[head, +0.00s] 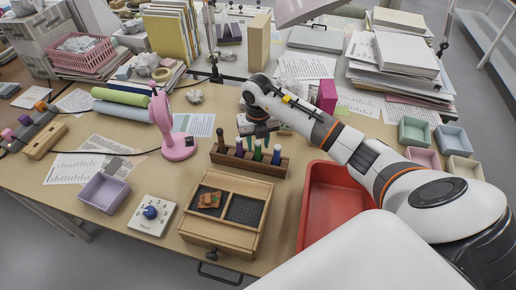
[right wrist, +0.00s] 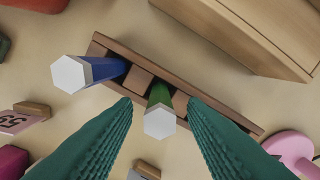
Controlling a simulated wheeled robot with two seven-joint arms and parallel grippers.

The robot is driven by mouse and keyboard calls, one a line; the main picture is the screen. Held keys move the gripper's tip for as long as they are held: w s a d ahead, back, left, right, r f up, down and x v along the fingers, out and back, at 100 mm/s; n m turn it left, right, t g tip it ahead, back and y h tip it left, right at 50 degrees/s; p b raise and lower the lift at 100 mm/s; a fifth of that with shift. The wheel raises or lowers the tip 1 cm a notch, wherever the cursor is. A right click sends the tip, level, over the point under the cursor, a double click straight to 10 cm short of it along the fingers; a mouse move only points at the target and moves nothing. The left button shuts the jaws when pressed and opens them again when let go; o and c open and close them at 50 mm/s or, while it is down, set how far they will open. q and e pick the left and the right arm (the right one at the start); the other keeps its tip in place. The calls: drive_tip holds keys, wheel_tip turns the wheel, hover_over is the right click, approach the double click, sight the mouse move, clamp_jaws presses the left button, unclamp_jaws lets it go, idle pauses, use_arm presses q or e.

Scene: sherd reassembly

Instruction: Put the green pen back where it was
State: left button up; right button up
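The green pen (head: 257,151) stands upright in a brown wooden rack (head: 228,158) on the table. In the right wrist view the green pen (right wrist: 160,97) shows its pale six-sided end between the two teal fingers. My right gripper (right wrist: 160,108) is open around it, with a gap on each side. In the head view my right gripper (head: 257,138) is just above the rack. A blue pen (head: 276,155) stands beside the green one, also seen in the right wrist view (right wrist: 90,73). A darker pen (head: 239,149) stands on the other side. My left gripper is not seen.
A wooden box with compartments (head: 228,232) lies in front of the rack. A red tray (head: 318,205) is to the right. A pink stand (head: 178,147) is to the left. Paper stacks and small bins crowd the back and right.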

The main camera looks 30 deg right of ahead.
wheel_tip(320, 180, up, 9)
drive_tip(key=shift+f+b, duration=0.1)
drive_tip(key=shift+b, duration=0.5)
